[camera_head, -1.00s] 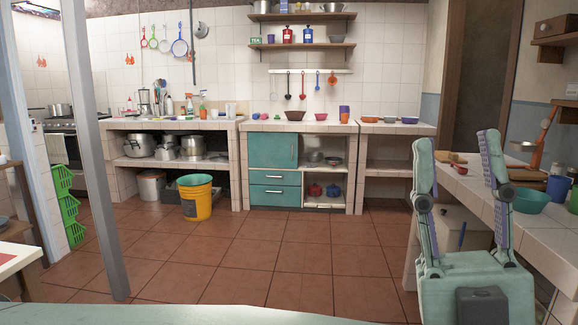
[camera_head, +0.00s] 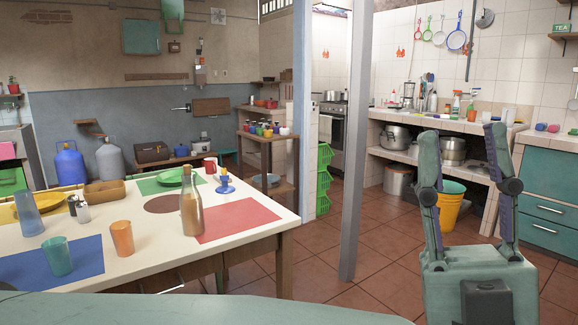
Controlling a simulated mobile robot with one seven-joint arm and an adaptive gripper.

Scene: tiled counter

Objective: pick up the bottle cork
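A clear glass bottle (camera_head: 192,212) with amber contents stands upright on the white dining table (camera_head: 140,262), by the edge of the red placemat.
The table also holds an orange cup (camera_head: 122,238), a teal cup (camera_head: 57,257), a blue candle holder (camera_head: 225,182), a red mug (camera_head: 210,165) and a basket (camera_head: 104,193). A grey post (camera_head: 354,150) stands between table and gripper. Tiled floor (camera_head: 315,255) lies open beyond.

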